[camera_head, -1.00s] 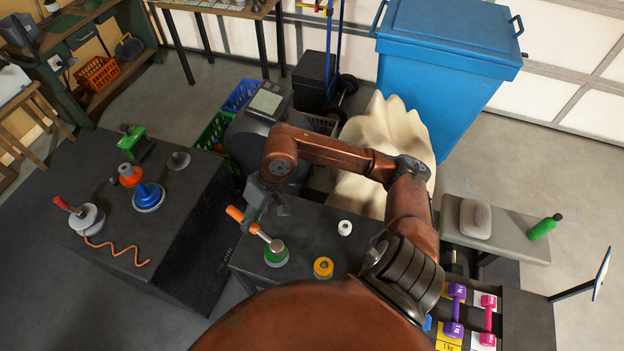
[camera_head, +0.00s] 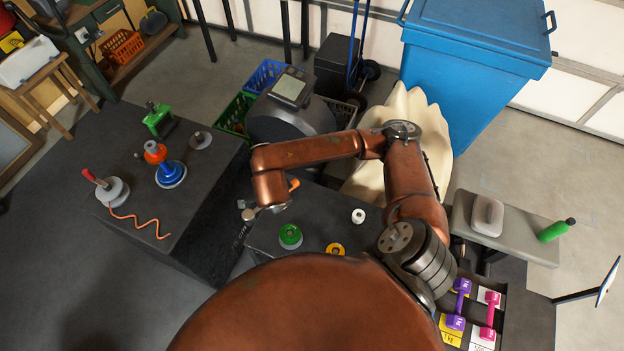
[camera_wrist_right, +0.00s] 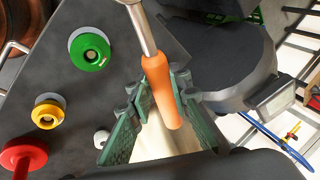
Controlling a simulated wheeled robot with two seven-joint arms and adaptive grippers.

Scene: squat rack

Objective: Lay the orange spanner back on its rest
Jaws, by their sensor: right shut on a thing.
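The orange spanner has an orange handle and a metal shaft. In the wrist view its handle (camera_wrist_right: 158,80) lies between the green finger pads of my right gripper (camera_wrist_right: 160,108), which is shut on it. In the head view my right gripper (camera_head: 272,206) is partly hidden under my arm, above the edge of the middle dark bench. There the spanner's orange end (camera_head: 293,184) peeks out behind the wrist, and its round metal end (camera_head: 248,214) points left. I cannot tell which thing is the spanner's rest. My left gripper is not in view.
The middle bench carries a green knob (camera_head: 290,236), a yellow ring (camera_head: 335,249) and a white roll (camera_head: 358,216). The left bench holds a green clamp (camera_head: 158,119), a blue-and-orange piece (camera_head: 170,173) and a red-handled piece (camera_head: 112,190) with an orange coil. A gap separates the benches.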

